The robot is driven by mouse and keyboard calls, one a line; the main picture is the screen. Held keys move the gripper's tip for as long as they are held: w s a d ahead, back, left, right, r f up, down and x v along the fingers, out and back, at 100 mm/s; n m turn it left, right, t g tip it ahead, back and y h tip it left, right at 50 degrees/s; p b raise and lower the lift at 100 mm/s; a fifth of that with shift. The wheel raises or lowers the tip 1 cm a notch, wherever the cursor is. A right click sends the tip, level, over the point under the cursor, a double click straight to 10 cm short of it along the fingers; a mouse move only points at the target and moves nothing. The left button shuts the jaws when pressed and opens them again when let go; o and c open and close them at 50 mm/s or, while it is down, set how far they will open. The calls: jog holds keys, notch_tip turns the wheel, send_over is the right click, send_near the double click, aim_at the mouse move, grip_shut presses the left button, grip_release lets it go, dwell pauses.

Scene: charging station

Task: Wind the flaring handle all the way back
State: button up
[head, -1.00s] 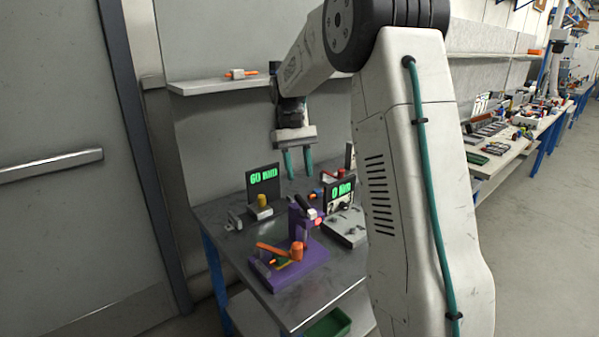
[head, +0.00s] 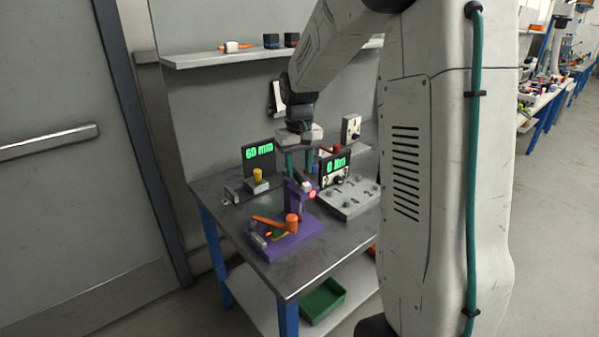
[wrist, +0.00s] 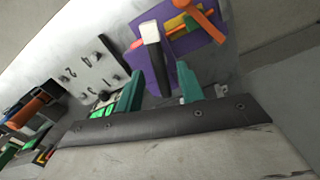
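A purple fixture (head: 262,250) with an upright post stands on the metal bench; it also shows in the wrist view (wrist: 185,80). An orange lever (head: 268,221) with a round orange hub lies across its base and shows at the top of the wrist view (wrist: 210,22). A dark bar handle with a pale end (wrist: 151,35) sits at the post, in line with the gap between my fingers. I cannot tell which of the two is the flaring handle. My gripper (head: 299,168) is open and empty, its two teal fingers (wrist: 160,88) pointing down just above and behind the post.
A display reading 60 mm (head: 258,156) stands behind left, beside a yellow-knobbed block (head: 258,182). A second display (head: 335,167) and a grey numbered panel (head: 350,200) stand close on the right. A wall shelf (head: 205,59) hangs above. The bench's (head: 300,275) front is clear.

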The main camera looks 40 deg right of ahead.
jog(key=shift+f, duration=0.95)
grip_shut()
jog(key=n, duration=0.4)
jog(key=shift+n, duration=0.4)
jog(key=n, duration=1.3)
jog(key=shift+r+n, duration=0.1)
jog(key=shift+n, duration=0.3)
jog(key=shift+d, duration=0.1)
